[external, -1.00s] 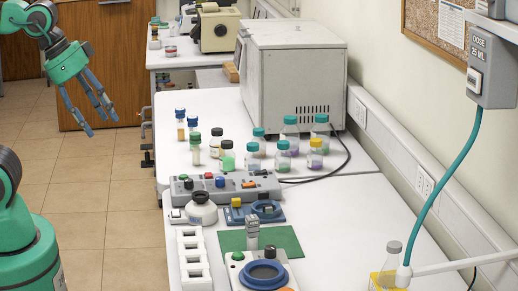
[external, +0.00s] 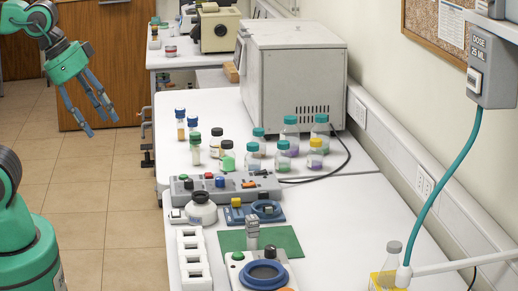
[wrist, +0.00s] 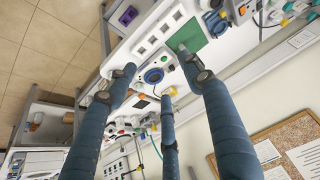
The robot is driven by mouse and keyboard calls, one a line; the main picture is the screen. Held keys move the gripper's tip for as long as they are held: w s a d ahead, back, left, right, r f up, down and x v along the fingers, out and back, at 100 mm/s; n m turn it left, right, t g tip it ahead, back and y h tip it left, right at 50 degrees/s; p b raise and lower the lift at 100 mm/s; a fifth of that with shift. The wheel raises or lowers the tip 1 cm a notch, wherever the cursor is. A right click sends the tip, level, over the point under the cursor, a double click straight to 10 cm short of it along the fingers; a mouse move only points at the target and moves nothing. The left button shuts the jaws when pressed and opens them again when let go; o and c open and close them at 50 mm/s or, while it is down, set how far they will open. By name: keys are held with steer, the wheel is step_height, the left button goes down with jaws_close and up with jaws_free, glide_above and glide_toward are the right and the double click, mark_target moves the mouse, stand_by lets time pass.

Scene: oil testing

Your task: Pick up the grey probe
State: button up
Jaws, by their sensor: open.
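In the wrist view the green mat (wrist: 187,34) and the blue ring (wrist: 153,76) show between and beyond my fingers; I cannot make out the probe clearly there. My gripper (external: 91,110) is open and empty, with its fingers spread, over the floor left of the bench and well apart from the probe. Its fingers also show in the wrist view (wrist: 158,78).
A white slotted rack (external: 194,258), a white round bottle (external: 201,208) and a grey button panel (external: 223,188) stand left of and behind the mat. Several capped bottles (external: 284,155) stand near the grey oven (external: 292,75). A flask (external: 388,268) stands at right under a dosing hose.

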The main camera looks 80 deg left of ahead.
steer(key=shift+c, duration=0.7)
steer(key=shift+w, duration=0.1)
steer(key=n+g+p, duration=0.2)
steer(key=g, duration=0.4)
glide_above(251, 217)
step_height(251, 217, down, 22)
steer(key=shift+r, duration=0.1)
steer(key=shift+f, duration=0.3)
